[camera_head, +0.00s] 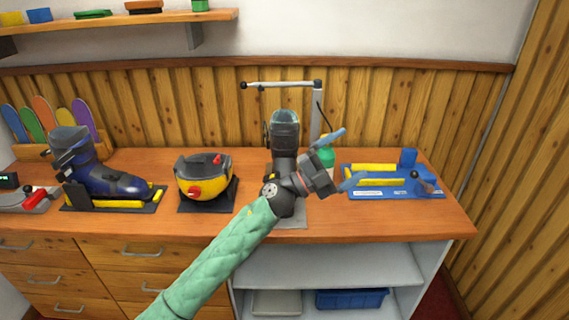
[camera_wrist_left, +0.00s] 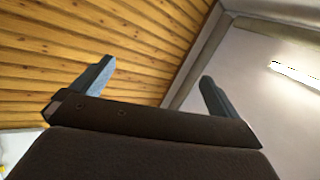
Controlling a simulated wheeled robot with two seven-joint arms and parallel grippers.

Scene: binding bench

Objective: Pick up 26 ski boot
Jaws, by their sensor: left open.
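A blue and grey ski boot (camera_head: 110,182) stands upright in a black and yellow holder at the left of the bench. A dark grey ski boot (camera_head: 285,135) stands near the middle, its lower part largely hidden by my left arm. I cannot read a size number on either boot. My left gripper (camera_head: 355,154) is open and empty, to the right of the grey boot, with its fingers pointing right. In the left wrist view the open fingers (camera_wrist_left: 158,70) face the wood wall and ceiling, with no boot between them. My right gripper is not in view.
A yellow and black helmet-shaped device (camera_head: 203,178) sits between the boots. A blue and yellow jig (camera_head: 395,182) lies at the right, with a green bottle (camera_head: 326,156) behind my gripper. A grey lamp-like stand (camera_head: 317,105) rises behind the grey boot. The front bench edge is mostly clear.

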